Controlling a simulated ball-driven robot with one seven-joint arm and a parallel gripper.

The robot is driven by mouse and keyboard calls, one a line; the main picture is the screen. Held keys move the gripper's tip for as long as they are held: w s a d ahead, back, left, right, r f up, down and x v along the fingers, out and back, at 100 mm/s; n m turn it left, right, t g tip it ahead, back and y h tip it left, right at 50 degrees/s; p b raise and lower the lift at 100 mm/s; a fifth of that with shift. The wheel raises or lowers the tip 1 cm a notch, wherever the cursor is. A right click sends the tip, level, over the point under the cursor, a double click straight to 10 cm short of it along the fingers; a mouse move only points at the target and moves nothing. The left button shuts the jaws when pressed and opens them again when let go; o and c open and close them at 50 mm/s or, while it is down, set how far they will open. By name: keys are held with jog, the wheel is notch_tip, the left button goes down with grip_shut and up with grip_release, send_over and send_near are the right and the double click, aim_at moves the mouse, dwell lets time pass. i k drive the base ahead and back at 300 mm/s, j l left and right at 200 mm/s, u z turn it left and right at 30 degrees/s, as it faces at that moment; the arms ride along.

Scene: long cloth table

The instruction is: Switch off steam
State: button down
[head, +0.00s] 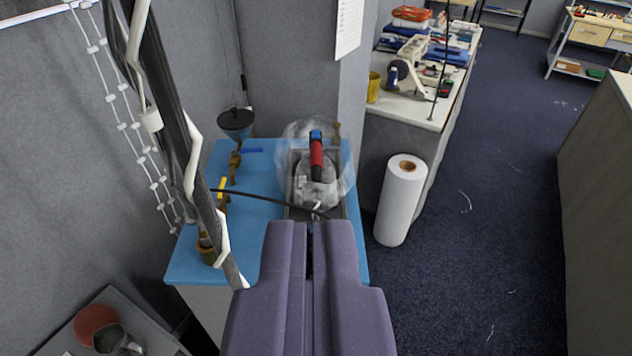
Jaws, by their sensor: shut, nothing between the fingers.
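An iron with a red and black handle (316,158) stands in a grey tray (297,213) on the blue tabletop (262,222). A pale, see-through cloud of steam (345,182) surrounds it. A dark hose (262,197) runs between the yellow-lever fitting and the iron's area. My gripper (308,228) is shut and empty, in front of the tray in the picture. It hides part of the table's front; I cannot tell whether it touches anything.
White strips and a dark cable bundle (190,140) hang at the left, in front of the table. A black funnel (236,122) stands behind the levers. A white paper roll (400,200) stands to the right. Blue carpet (480,210) is open further right.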

aim_at(315, 133)
jog(key=i+j+z, duration=0.1)
jog(key=i+z, duration=0.15)
jog(key=i, duration=1.3)
